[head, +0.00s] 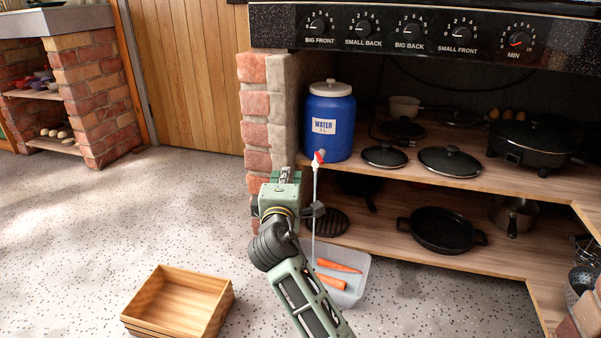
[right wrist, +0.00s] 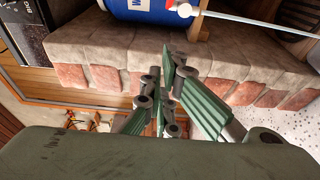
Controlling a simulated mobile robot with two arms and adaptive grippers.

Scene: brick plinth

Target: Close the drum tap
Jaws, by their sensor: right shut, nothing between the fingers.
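The blue water drum (head: 331,128) with a white lid stands on the upper shelf, at the left end. Its tap (head: 319,157), white with a red part, is at the front near the drum's base. A thin pale stream runs from the tap down to the clear container below. My right gripper (head: 284,174) is shut and empty, to the left of the tap and apart from it. In the right wrist view the tap (right wrist: 184,10) shows at the top, beyond my right gripper (right wrist: 168,85). My left gripper is not in view.
The clear container (head: 355,285) with carrots stands on the floor below the tap. A brick pillar (head: 255,125) stands left of the drum. Pans and lids fill the shelves on the right. A wooden crate (head: 178,300) sits on the floor at the left, with clear floor around it.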

